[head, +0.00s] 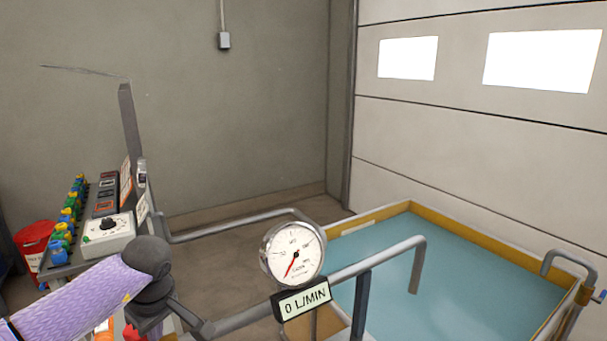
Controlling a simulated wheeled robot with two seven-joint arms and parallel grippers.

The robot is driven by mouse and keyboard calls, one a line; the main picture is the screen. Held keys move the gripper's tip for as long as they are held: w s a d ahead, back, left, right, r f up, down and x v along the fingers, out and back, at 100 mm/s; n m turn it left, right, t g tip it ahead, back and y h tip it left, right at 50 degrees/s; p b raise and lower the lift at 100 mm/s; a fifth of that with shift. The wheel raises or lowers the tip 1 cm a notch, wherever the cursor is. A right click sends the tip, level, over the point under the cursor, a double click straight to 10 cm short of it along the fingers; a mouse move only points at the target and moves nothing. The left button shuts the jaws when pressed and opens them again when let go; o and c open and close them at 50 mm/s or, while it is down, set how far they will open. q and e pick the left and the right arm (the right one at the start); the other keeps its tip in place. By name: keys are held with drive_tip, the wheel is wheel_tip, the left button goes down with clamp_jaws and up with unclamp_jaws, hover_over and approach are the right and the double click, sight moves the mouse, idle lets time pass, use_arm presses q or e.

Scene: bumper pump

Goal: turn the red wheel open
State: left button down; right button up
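No red wheel can be made out for certain in the head view. A small orange-red patch (130,333) shows at the bottom edge, mostly hidden below my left arm. My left arm, in a purple sleeve, comes in from the lower left and ends in dark joints beside the pipework. Its fingers cannot be made out there. My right gripper is not in view. A round white gauge (293,252) with a red needle stands on the pipe, above a display (302,299) that reads 0 L/MIN.
A grey pipe (375,257) runs right and bends down into a yellow-rimmed tank (480,225) of blue-green water. At left are a control box (108,236) with a black knob, a row of coloured fittings (68,220) and a red bucket (35,238). Bare floor lies behind the pipes.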

use_arm(q)
drive_tip(key=shift+w+d, duration=0.2)
drive_tip(key=shift+w, duration=0.25)
drive_tip(key=a+p+v, duration=0.1)
drive_tip(key=p+v, duration=0.4)
drive_tip(key=shift+w+d+r, duration=0.15)
drive_tip(key=shift+d+r, duration=0.2)
drive_tip(key=shift+r, duration=0.2)
